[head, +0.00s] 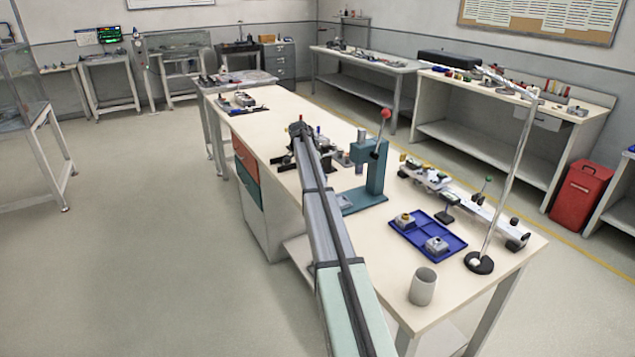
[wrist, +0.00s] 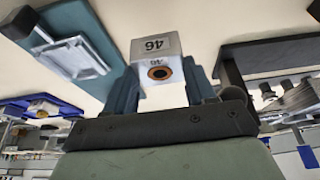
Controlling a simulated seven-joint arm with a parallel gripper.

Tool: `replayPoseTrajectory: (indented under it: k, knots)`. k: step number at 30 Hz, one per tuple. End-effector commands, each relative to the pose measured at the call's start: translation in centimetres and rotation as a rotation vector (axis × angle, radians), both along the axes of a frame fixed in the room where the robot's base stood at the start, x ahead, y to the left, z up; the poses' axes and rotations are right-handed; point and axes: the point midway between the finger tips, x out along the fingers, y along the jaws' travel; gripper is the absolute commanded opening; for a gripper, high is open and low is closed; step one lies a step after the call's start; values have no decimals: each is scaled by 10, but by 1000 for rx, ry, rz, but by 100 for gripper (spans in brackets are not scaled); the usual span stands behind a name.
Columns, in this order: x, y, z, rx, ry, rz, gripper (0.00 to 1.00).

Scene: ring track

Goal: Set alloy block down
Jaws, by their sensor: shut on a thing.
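The alloy block (wrist: 155,62) is pale grey, marked 46, with an orange-ringed dark hole in the face towards the wrist camera. My gripper (wrist: 160,80) is shut on it, one blue-grey finger on each side. Bare cream bench top (wrist: 195,20) shows beyond the block; I cannot tell whether the block touches it. In the head view my gripper (head: 301,137) is at the far end of my arm, over the bench left of the teal press, and I cannot make out the block there.
The teal press (head: 376,172) with a red-knobbed lever stands right of my arm. A blue tray (head: 428,228) holds two small blocks. A grey cup (head: 423,287), a stand with a tall rod (head: 510,185) and a rail (head: 470,200) are nearby. Bench behind my gripper is partly clear.

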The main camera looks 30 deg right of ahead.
Motion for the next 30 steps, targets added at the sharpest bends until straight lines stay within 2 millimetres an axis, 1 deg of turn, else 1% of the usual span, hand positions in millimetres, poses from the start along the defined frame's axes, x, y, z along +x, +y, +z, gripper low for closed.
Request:
replayPoseTrajectory:
  k: [7,12,15,27,28,30]
  knots:
    - [0,0,-12,-1,0,0,14]
    - [0,0,-33,0,0,1,14]
    - [0,0,-42,-1,0,1,14]
    - [0,0,-46,-1,-1,0,14]
    - [0,0,-46,0,-1,0,57]
    - [0,0,-46,0,-1,0,63]
